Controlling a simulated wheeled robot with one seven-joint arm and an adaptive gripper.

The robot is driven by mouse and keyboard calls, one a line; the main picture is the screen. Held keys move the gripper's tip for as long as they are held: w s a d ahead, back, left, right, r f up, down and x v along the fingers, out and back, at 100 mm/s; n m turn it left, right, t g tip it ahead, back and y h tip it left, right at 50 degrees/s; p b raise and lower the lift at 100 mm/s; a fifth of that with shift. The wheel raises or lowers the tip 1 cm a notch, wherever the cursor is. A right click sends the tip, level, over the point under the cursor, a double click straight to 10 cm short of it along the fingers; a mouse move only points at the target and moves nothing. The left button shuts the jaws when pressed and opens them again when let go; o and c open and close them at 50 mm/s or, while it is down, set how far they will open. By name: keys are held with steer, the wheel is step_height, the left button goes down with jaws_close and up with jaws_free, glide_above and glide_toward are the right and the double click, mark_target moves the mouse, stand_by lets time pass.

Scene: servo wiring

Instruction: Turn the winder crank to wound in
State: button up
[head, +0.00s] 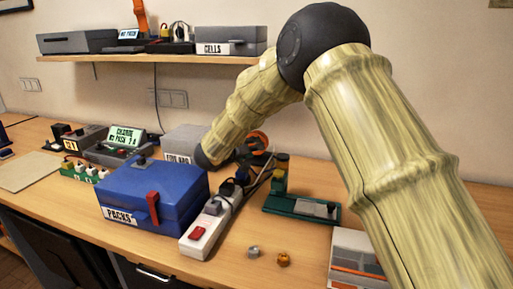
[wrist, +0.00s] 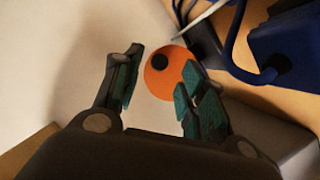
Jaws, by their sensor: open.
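An orange disc with a black round spot (wrist: 165,78), which looks like part of the winder, shows in the wrist view between and beyond the fingertips. My gripper (wrist: 162,62) is open, with one finger on each side of the disc in the picture. The right finger overlaps the disc's lower right edge; I cannot tell whether it touches. In the head view an orange rounded part (head: 259,138) shows behind the power strip, close to the lower end of my arm. My gripper cannot be made out clearly there. The crank handle and its position are not clear.
A blue PACKS box (head: 130,185) with a red latch and a white power strip (head: 205,230) with cables stand in front. A grey box (head: 185,139) is behind. A green-based device (head: 300,206) stands right, with two small knobs (head: 284,259) on the bench nearby.

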steer(key=shift+x, duration=1.85)
jaws_close()
